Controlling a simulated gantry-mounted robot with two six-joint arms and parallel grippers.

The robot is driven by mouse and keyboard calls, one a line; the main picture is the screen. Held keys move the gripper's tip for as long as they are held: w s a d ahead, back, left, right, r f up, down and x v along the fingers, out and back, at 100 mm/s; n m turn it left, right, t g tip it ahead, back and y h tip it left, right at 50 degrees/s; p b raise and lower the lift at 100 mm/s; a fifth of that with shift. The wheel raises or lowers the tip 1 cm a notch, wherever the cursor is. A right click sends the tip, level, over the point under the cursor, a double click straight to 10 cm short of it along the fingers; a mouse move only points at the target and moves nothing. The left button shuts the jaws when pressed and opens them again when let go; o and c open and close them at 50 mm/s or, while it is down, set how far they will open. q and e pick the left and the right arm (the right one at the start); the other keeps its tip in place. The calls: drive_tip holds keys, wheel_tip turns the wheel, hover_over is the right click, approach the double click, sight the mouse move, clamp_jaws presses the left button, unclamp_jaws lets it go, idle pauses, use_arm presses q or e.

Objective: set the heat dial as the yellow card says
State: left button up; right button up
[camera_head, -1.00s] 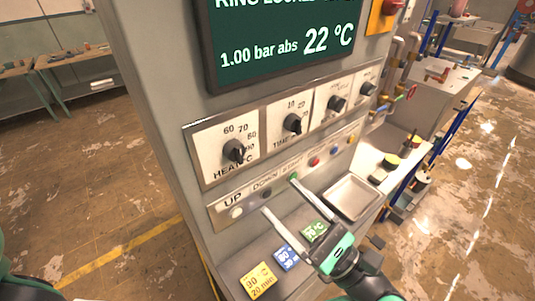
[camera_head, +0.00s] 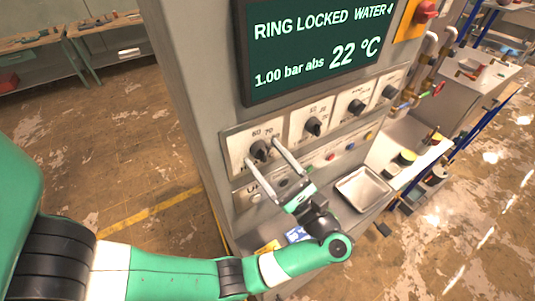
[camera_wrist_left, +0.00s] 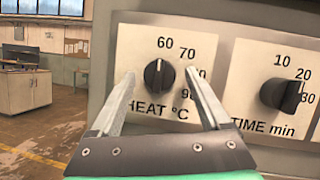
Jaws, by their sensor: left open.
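The heat dial (camera_head: 260,150) is a black knob on a white plate marked HEAT °C. In the left wrist view the knob (camera_wrist_left: 159,75) has its white line pointing up, near 60. The 70 and 90 marks show; the mark between is mostly behind a finger. My left gripper (camera_head: 263,152) is open, its fingers pointing at the dial from either side; in the left wrist view I see no clear contact. The yellow card (camera_head: 268,246) lies on the ledge below, mostly hidden by my left arm, its text unreadable now. My right gripper is not in view.
The time dial (camera_head: 313,127) and two more dials continue to the right. Below them is a row of buttons, with UP partly covered by my gripper. A screen (camera_head: 325,45) reads 22 °C. A blue card (camera_head: 297,235) and a metal tray (camera_head: 362,190) are on the ledge.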

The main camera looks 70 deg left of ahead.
use_arm(q)
clamp_jaws()
idle(0.3)
